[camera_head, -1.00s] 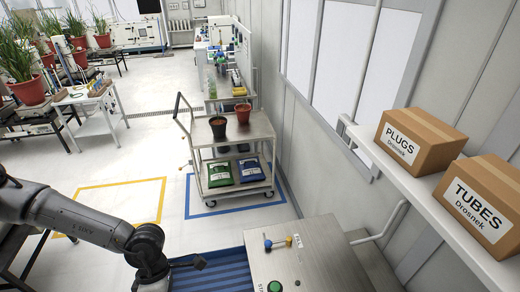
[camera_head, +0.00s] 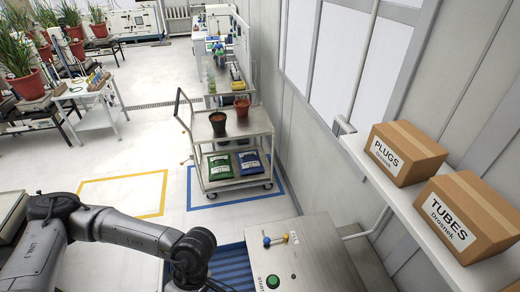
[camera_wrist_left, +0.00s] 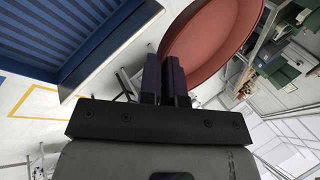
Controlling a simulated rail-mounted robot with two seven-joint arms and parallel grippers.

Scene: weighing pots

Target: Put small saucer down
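The small saucer, a reddish-brown shallow dish (camera_wrist_left: 208,45), shows in the left wrist view, tilted in the picture. My left gripper (camera_wrist_left: 166,75) has its two dark fingers close together at the near-left edge of the saucer, with the rim between them; it is shut on the saucer. In the head view my left arm reaches in from the lower left, but its gripper and the saucer are out of the picture. My right gripper is in no view.
A blue ribbed surface (camera_head: 229,262) lies beside a metal box (camera_head: 312,250) with valves and a green button. A trolley (camera_head: 233,128) carries two pots and two bags. Boxes (camera_head: 406,152) stand on the right shelf (camera_head: 385,190). A blue ribbed surface (camera_wrist_left: 65,40) also shows in the wrist view.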

